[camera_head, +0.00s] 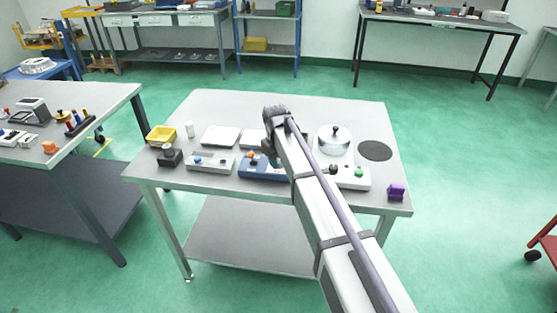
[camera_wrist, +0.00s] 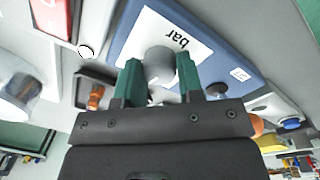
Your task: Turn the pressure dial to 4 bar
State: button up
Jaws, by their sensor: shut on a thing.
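The pressure unit is a blue box (camera_head: 257,172) near the front middle of the table. The wrist view shows its blue body (camera_wrist: 222,42) and a white label with "bar" printed on it. A round grey dial (camera_wrist: 160,60) sits on this label. My gripper (camera_wrist: 160,76) has its two green-padded fingers on either side of the dial, shut on it. The scale figures and the pointer cannot be read, so the dial's setting cannot be told. In the head view my arm and wrist cover part of the blue box and hide the dial.
A control box with a blue button (camera_head: 210,163) stands left of the blue box. A box with a green button (camera_head: 354,178) stands right. A lidded pot (camera_head: 334,139), a dark disc (camera_head: 375,151), a purple piece (camera_head: 397,192) and a yellow bin (camera_head: 161,135) share the table.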

jog(key=shift+n, duration=0.7)
jog(key=o, duration=0.9)
jog(key=shift+r, duration=0.1)
jog(key=r+p, duration=1)
jog(key=p, duration=0.1)
jog(key=shift+s+a+r, duration=0.2)
jog(key=shift+s+r, duration=0.05)
jog(key=shift+r, duration=0.1)
